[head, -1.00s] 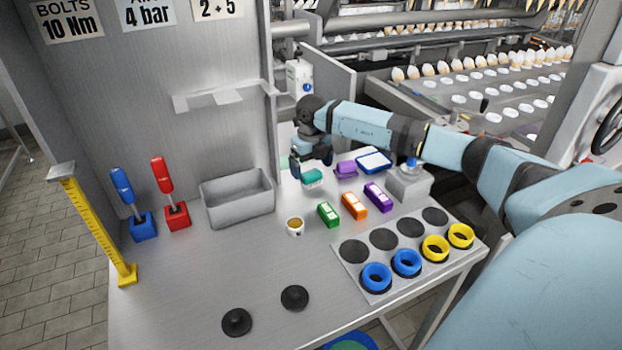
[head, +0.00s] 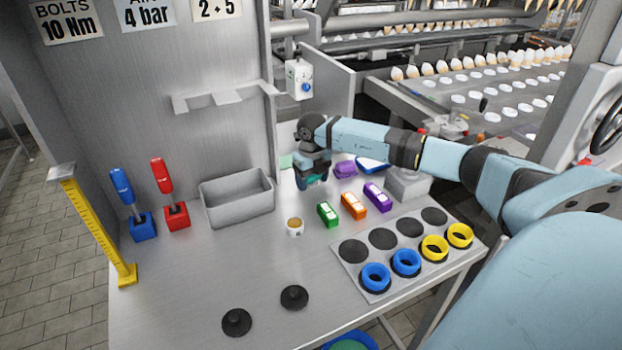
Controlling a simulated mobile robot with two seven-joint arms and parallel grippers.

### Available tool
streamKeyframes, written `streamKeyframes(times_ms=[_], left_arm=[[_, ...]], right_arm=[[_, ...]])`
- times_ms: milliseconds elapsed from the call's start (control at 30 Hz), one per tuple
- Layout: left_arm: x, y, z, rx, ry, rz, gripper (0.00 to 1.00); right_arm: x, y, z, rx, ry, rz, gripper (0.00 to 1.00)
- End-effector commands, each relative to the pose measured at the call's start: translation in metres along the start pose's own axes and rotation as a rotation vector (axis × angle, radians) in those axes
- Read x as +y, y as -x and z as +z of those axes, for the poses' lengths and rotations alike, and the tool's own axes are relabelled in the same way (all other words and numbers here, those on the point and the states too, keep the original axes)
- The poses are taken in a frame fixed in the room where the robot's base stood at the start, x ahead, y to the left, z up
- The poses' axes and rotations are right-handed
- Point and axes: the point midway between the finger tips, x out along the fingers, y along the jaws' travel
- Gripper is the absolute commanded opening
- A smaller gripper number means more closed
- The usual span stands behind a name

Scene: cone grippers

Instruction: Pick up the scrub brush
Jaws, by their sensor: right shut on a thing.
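The scrub brush (head: 313,181), a small teal block, is at the back of the steel table, mostly hidden by my right gripper (head: 312,180). The right gripper points down from above and is shut on the brush, with fingers on both sides of it. I cannot tell whether the brush still touches the table. My left gripper is not in view.
A purple block (head: 345,170) and a blue-rimmed tray (head: 374,165) lie just right of the gripper. Green (head: 327,214), orange (head: 353,206) and purple (head: 377,195) pieces lie in front. A grey bin (head: 237,203) stands left.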

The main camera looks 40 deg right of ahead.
Motion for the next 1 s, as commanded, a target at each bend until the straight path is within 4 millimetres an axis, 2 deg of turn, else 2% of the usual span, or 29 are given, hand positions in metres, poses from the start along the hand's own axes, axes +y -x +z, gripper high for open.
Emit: streamKeyframes(times_ms=[167,367,467,800,1000], left_arm=[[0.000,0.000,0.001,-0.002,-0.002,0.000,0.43],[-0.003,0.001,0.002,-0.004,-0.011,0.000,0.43],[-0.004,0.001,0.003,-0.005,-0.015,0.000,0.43],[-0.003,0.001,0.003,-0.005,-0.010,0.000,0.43],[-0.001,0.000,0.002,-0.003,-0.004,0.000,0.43]], right_arm=[[0.000,0.005,0.001,-0.002,0.000,0.000,0.42],[0.000,0.030,0.001,-0.004,0.000,0.001,0.42],[0.000,0.052,0.001,-0.006,0.000,0.000,0.42],[0.000,0.144,0.001,-0.005,0.000,0.000,0.42],[0.000,0.181,0.001,-0.003,0.000,0.000,0.42]])
